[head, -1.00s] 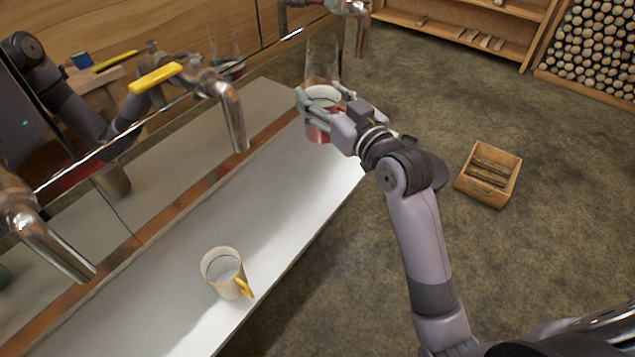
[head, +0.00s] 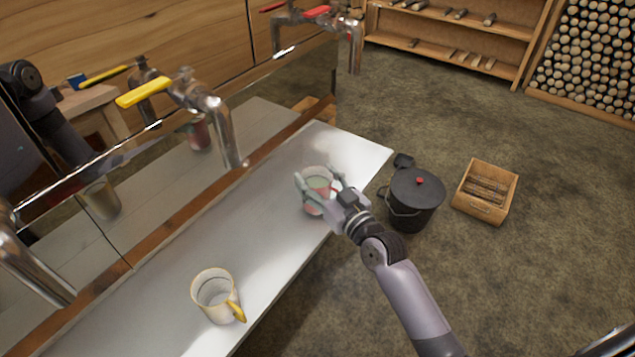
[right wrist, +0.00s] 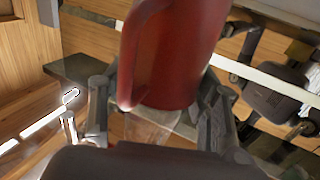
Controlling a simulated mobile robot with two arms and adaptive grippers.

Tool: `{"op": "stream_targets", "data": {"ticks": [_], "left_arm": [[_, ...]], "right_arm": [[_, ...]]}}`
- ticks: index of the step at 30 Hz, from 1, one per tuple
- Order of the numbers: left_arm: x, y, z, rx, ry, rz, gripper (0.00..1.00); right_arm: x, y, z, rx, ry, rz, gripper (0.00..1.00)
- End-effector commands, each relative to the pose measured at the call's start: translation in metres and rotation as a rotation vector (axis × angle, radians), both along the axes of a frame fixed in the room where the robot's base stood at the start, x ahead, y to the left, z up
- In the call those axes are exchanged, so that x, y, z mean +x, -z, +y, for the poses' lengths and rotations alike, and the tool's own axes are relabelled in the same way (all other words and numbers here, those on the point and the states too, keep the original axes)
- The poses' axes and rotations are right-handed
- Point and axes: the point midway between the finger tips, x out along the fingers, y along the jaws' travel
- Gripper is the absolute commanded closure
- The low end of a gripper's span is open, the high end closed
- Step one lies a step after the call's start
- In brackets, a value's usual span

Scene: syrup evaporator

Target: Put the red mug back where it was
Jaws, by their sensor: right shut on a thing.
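My right gripper (head: 318,190) is shut on the red mug (head: 312,208), which it holds over the far part of the pale shelf (head: 255,205). The gripper hides much of the mug in the head view, and I cannot tell whether its base touches the shelf. In the right wrist view the red mug (right wrist: 185,55) fills the top middle, with its handle towards the left, between the fingers (right wrist: 160,125). My left gripper is not in view.
A cream mug (head: 215,297) with a yellow handle stands on the near part of the shelf. Above is a tap with a yellow lever (head: 143,93). A black lidded pot (head: 416,195) and a wooden crate (head: 486,205) stand on the floor to the right.

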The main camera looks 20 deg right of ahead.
Motion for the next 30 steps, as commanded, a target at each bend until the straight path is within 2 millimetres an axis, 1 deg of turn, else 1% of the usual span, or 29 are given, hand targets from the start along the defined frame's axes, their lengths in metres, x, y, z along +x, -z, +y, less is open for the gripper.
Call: {"op": "stream_targets", "data": {"ticks": [1,3,11,15,16,24,30], "left_arm": [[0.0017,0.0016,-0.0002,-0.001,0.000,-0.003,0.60],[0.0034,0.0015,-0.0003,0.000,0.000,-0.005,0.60],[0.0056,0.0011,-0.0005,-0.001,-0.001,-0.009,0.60],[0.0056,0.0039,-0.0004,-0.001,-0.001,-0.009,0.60],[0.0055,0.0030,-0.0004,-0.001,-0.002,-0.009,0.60],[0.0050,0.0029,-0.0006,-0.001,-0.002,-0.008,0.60],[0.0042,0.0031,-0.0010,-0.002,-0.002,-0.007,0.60]], "right_arm": [[0.0002,0.0043,-0.0003,0.000,0.001,-0.002,1.00],[0.0000,0.0069,-0.0002,0.000,0.001,-0.003,1.00],[0.0001,0.0067,-0.0003,0.000,0.001,-0.004,1.00],[0.0001,0.0107,-0.0002,0.000,0.001,-0.004,1.00],[-0.0001,0.0109,-0.0002,-0.001,0.001,-0.001,0.42],[-0.0001,0.0108,-0.0001,0.000,0.001,-0.001,0.24],[-0.0001,0.0108,-0.0001,0.000,0.001,0.000,0.24]]}}
